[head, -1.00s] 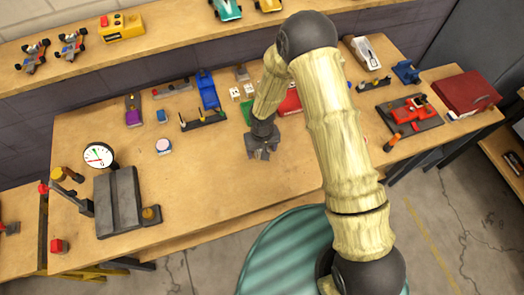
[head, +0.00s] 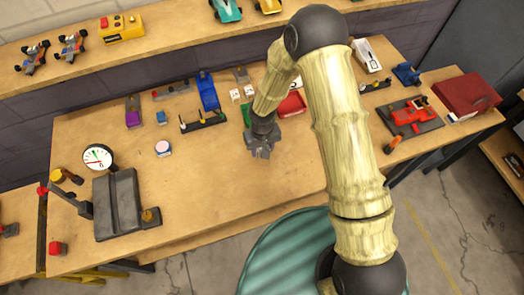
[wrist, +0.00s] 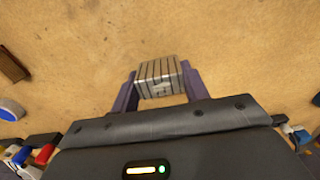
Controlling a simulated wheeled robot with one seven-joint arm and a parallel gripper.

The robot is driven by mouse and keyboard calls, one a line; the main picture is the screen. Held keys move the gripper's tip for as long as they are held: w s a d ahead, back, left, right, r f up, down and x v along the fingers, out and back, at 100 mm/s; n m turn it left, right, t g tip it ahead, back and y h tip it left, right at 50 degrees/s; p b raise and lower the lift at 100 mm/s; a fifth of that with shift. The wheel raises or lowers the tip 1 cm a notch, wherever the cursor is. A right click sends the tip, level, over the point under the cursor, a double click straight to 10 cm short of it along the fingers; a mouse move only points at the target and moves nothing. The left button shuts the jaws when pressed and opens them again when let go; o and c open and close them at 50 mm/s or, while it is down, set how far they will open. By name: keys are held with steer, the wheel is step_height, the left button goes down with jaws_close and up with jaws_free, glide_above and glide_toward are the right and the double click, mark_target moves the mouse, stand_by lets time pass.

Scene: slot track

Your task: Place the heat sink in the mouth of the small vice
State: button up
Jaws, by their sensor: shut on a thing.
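The heat sink (wrist: 160,78) is a small silver block with dark fin lines. In the wrist view it sits between the two purple-grey fingers of my gripper (wrist: 158,90), which are shut on it. In the head view my gripper (head: 260,152) hangs over the middle front of the bench, and the heat sink cannot be made out there. A small blue vice-like tool (head: 407,73) stands at the back right of the bench, well away from my gripper. Its mouth is too small to make out.
The bench (head: 215,190) is bare around my gripper. A dial gauge stand (head: 98,157) and grey block (head: 122,205) are at left. A blue tool (head: 207,92) and a rack (head: 203,122) stand behind. A red tool on a dark plate (head: 412,117) and a red case (head: 467,92) are at right.

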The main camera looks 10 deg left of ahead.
step_height(320, 180, up, 8)
steer(key=shift+f+b, duration=0.1)
steer(key=shift+b, duration=0.4)
steer(key=w+d+f+m, duration=0.1)
steer(key=w+d+m, duration=0.1)
steer(key=d, duration=0.6)
steer(key=w+d+f+m, duration=0.2)
steer(key=w+d, duration=0.1)
steer(key=d, duration=0.6)
steer(key=w+d+f+m, duration=0.1)
steer(key=w+d+m, duration=0.1)
steer(key=d, duration=0.6)
steer(key=shift+w+d+f, duration=0.2)
steer(key=shift+w+d, duration=0.1)
steer(key=shift+d, duration=0.05)
steer(key=shift+w+a, duration=0.1)
